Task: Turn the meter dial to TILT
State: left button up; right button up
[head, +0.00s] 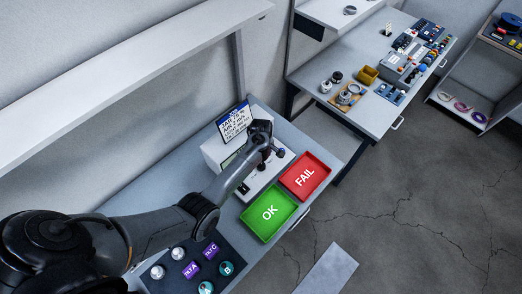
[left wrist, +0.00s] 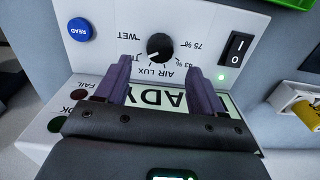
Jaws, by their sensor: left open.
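The meter is a pale box with a sloped face, standing at the back of the near bench in the head view (head: 214,152). In the left wrist view its round black dial (left wrist: 160,46) carries a small pale mark near its lower left edge. Upside-down labels WET, AIR and LUX show around it; the TILT label is partly hidden by a finger. My left gripper (left wrist: 159,84) is open, its two purple fingers apart, just below the dial in that view and not around it. In the head view my left arm reaches over the meter and hides its dial. My right gripper is not in view.
The meter face has a blue READ button (left wrist: 79,29), a black rocker switch (left wrist: 235,48) and a display reading ADY (left wrist: 175,100). A green OK tray (head: 252,229) and red FAIL tray (head: 318,162) lie beside the meter. A dark mat with several sensors lies at the front.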

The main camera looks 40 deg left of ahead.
pick_arm(q)
notch_tip(320, 180, up, 4)
jog(key=shift+r, duration=0.25)
dwell(0.5)
